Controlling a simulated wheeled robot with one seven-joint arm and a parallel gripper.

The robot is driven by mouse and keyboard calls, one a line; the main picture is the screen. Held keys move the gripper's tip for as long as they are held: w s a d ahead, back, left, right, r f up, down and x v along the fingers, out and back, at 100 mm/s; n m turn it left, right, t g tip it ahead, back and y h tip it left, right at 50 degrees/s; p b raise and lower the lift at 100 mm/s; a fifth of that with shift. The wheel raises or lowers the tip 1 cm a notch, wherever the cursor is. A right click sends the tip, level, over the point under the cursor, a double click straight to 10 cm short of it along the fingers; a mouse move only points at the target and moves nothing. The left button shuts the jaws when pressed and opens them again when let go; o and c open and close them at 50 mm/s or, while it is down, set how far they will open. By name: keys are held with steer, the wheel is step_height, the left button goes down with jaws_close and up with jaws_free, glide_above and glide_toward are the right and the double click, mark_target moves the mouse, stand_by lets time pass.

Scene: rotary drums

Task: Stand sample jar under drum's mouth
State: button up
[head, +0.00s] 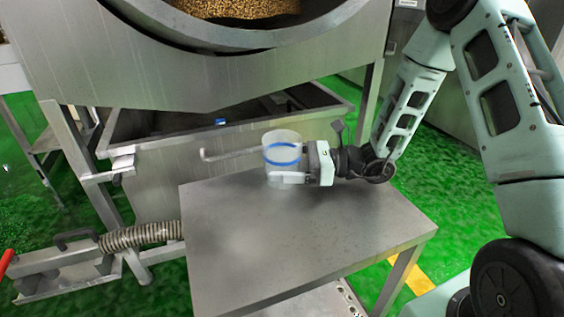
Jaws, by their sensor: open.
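The sample jar (282,142) is a pale translucent cup with a blue band, upright at the back edge of the steel table (250,235). My gripper (284,172) reaches in from the right at the jar. It is open, with one pale finger in front of the jar's lower part; the other finger is hidden, probably behind the jar. I cannot tell whether the fingers touch the jar. The drum's mouth (205,35) is a wide steel ring at the top, with brown granules (235,8) inside. It lies above and behind the jar.
A steel trough (160,170) stands below the drum, behind the table. A grey bar (230,153) sticks out just left of the jar. A ribbed hose (140,236) lies left of the table. The front and left of the tabletop are clear.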

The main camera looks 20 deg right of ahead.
steer(key=p+v, duration=0.1)
steer(key=v, duration=0.9)
steer(key=shift+s+d+p, duration=0.1)
steer(key=shift+d+p, duration=0.25)
steer(key=shift+s+d+f, duration=0.1)
steer(key=shift+s+d, duration=0.1)
steer(key=shift+d, duration=0.25)
steer(key=shift+d, duration=0.1)
